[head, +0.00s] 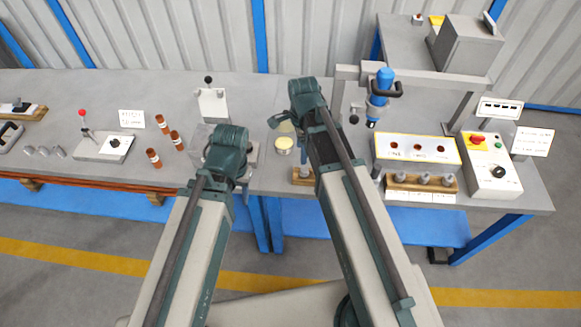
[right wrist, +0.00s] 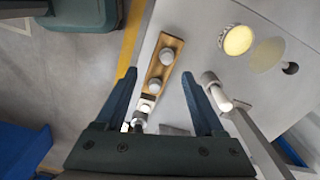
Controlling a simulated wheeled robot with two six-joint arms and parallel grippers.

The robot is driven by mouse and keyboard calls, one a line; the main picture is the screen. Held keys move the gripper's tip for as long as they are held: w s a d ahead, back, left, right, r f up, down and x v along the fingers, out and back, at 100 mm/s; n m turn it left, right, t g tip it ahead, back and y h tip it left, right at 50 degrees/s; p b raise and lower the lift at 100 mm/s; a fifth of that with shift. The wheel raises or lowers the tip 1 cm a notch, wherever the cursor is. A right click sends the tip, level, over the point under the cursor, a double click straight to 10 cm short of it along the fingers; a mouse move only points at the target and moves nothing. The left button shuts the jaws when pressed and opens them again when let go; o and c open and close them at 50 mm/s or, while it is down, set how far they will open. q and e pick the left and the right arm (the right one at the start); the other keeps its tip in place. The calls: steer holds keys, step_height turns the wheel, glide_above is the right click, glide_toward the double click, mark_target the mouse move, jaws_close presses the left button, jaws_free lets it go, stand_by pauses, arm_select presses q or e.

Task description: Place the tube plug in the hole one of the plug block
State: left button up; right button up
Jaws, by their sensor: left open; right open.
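The plug block is most likely the white box (head: 415,160) with a yellow border and several labelled holes, on the right bench. Hole one looks like its leftmost hole (head: 393,147). In the right wrist view a wooden rack (right wrist: 165,70) holds grey round-topped plugs (right wrist: 167,56); which one is the tube plug I cannot tell. My right gripper (right wrist: 159,78) is open and empty, its fingers on either side of the rack. In the head view it is mostly hidden behind my right arm. My left gripper (head: 230,145) is open over the bench, its fingers mostly hidden by its wrist.
A second wooden rack (head: 422,183) with several grey pieces stands before the white box. A blue tool (head: 379,95) hangs from a grey frame (head: 470,82). A control box (head: 487,165) stands right.

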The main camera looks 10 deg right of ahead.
steer(key=s+a+n, duration=0.4)
steer(key=s+n, duration=0.2)
steer(key=n, duration=0.5)
steer(key=s+a+n+h, duration=0.1)
steer(key=s+a+n, duration=0.3)
steer(key=n, duration=0.7)
steer(key=s, duration=0.2)
steer(key=shift+s+a, duration=0.4)
steer(key=shift+r, duration=0.1)
